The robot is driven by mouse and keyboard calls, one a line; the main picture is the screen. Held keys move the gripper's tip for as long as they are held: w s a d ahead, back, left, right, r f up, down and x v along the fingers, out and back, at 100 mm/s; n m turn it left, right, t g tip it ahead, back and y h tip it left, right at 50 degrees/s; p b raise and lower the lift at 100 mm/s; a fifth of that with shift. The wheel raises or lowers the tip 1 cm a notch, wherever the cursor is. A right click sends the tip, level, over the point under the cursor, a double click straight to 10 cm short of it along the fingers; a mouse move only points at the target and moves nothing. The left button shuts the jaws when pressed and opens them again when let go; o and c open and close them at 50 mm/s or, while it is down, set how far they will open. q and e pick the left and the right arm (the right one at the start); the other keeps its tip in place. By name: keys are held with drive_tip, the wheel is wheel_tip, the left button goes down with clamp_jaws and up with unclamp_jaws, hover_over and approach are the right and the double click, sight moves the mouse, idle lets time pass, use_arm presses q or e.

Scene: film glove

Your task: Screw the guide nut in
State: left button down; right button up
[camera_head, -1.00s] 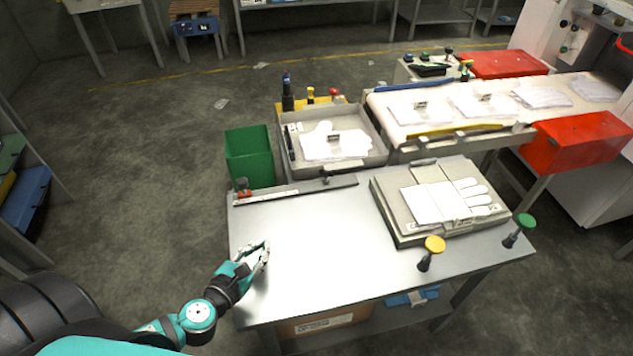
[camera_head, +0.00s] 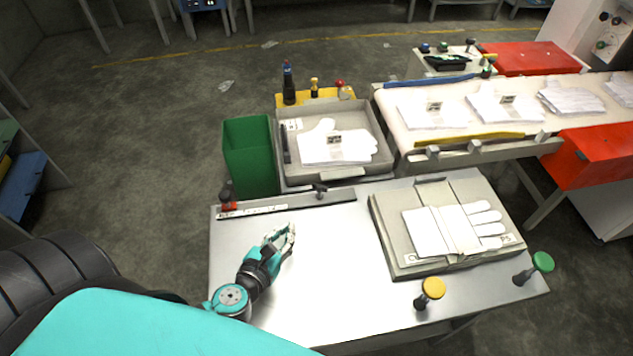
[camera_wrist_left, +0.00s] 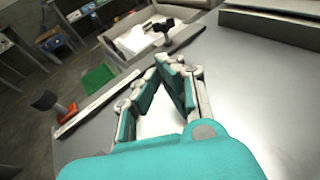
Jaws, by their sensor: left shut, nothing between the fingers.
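A guide rail with a pale scale (camera_head: 256,212) lies along the back edge of the metal table. At its left end a dark knob (camera_head: 226,196) stands over a red block (camera_head: 228,206). A small black knob (camera_head: 320,188) sits near the rail's middle. I cannot tell which one is the guide nut. In the left wrist view the dark knob (camera_wrist_left: 44,100) is at left and the black knob (camera_wrist_left: 164,27) at top. My left gripper (camera_head: 291,230) is shut and empty, over the table in front of the rail and apart from both knobs. My right gripper is out of view.
A grey fixture (camera_head: 395,262) with a white glove on it covers the table's right part. Yellow (camera_head: 433,289) and green (camera_head: 542,262) knobs stand at the front right. A green bin (camera_head: 249,158) and a grey tray (camera_head: 372,142) stand behind the table. The table's middle is bare.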

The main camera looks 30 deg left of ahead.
use_arm(q)
drive_tip(key=shift+w, duration=0.4)
drive_tip(key=p, duration=0.1)
approach(307, 204)
drive_tip(key=shift+w+d+r, duration=0.15)
drive_tip(key=shift+w+r, duration=0.7)
drive_tip(key=shift+w, duration=0.15)
drive_tip(key=x, duration=0.4)
drive_tip(key=w+p, duration=0.1)
drive_tip(key=w, duration=0.2)
drive_tip(key=shift+w, duration=0.3)
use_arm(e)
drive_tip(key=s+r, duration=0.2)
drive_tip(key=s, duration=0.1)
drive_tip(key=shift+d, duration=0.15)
use_arm(q)
drive_tip(key=shift+a+m+h+b, duration=0.3)
drive_tip(key=shift+m+h, duration=0.3)
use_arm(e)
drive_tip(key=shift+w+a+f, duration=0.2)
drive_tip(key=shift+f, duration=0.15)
